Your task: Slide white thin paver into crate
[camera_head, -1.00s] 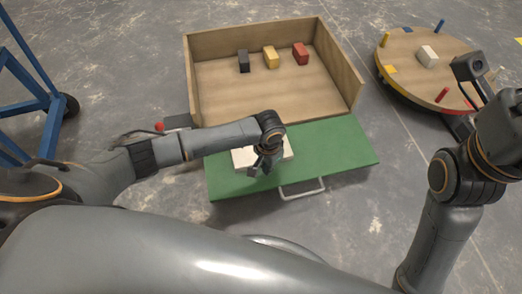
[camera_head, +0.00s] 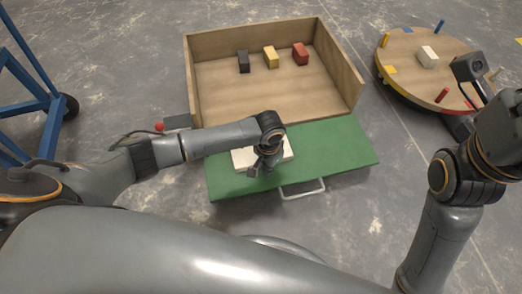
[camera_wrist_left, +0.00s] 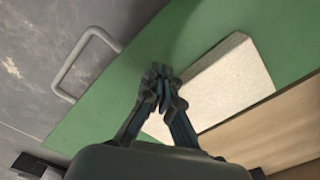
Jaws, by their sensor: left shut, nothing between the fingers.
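The white thin paver (camera_head: 243,159) lies flat on the green board (camera_head: 335,150) in front of the open side of the wooden crate (camera_head: 225,102). My left forearm and gripper cover part of it in the head view. In the left wrist view the paver (camera_wrist_left: 228,82) lies just beside my left gripper (camera_wrist_left: 158,75), on the side away from the handle. The left gripper (camera_head: 254,172) is shut and empty, low over the board at the paver's near edge; I cannot tell whether it touches the paver. My right arm shows at the right, but its fingers are not clearly visible.
Black (camera_head: 243,61), yellow (camera_head: 271,57) and red (camera_head: 300,54) blocks stand at the crate's back. A metal handle (camera_head: 303,190) is on the board's near edge. A round table (camera_head: 400,60) with pegs and a white block stands right; a blue frame (camera_head: 40,105) stands left.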

